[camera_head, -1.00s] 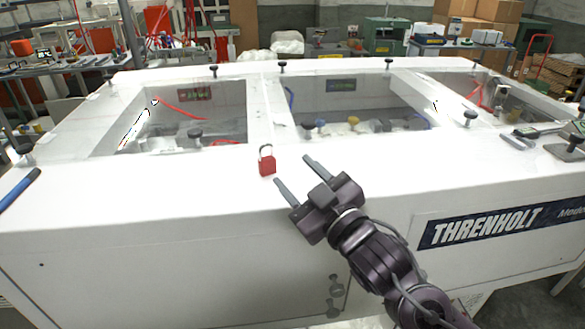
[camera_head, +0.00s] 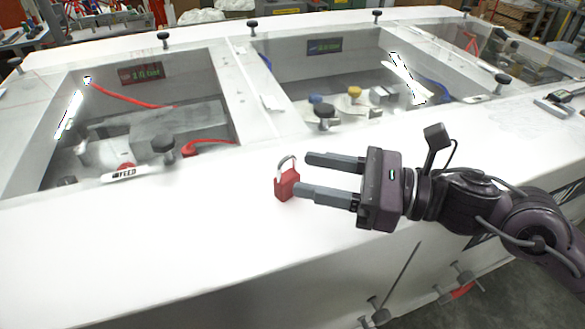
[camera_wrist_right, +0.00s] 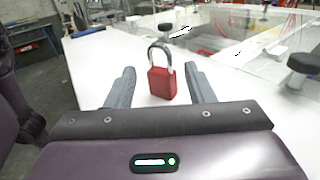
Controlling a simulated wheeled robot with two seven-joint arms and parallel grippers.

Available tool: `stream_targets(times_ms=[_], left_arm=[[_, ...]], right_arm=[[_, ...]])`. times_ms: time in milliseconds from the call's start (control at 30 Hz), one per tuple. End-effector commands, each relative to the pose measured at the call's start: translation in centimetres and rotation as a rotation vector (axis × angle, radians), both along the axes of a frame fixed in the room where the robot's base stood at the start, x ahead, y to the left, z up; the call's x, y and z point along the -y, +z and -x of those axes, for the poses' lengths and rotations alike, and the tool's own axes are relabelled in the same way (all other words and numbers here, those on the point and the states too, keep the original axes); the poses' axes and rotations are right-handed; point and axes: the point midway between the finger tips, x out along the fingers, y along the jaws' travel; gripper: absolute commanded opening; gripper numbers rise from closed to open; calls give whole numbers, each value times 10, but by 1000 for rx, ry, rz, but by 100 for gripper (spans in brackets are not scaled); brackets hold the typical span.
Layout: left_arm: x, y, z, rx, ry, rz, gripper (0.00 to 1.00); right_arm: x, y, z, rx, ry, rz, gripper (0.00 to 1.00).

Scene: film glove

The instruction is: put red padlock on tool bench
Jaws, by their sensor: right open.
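The red padlock (camera_head: 286,183) with a silver shackle stands upright on the white machine top in the head view. My right gripper (camera_head: 300,177) is open, its two fingers pointing left with the tips at the padlock's right side. In the right wrist view the padlock (camera_wrist_right: 161,82) shows ahead, between the two open fingers (camera_wrist_right: 158,80). I cannot tell whether either finger touches it. My left gripper is not in view. I cannot tell which surface in the background is the tool bench.
The white machine top (camera_head: 200,215) has recessed windows behind the padlock, with black knobs (camera_head: 325,115) standing up along their edges. A small FEED label (camera_head: 138,173) lies left of the padlock. The top left of the padlock is clear.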

Motion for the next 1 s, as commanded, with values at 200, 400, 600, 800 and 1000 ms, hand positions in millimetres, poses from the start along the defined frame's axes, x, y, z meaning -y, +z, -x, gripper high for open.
stream_targets(times_ms=[200, 400, 600, 800, 1000], left_arm=[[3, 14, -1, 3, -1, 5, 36], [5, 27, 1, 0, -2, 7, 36], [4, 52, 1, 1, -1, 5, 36], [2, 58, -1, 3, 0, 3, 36], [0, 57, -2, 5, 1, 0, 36]], right_arm=[[-19, 4, -6, 10, 4, 0, 48], [-32, 7, -9, 7, 4, 1, 48], [-58, 13, -17, 5, 5, -1, 48], [-73, 8, -22, 6, 3, 3, 48], [-74, 6, -22, 8, 3, 4, 48]])
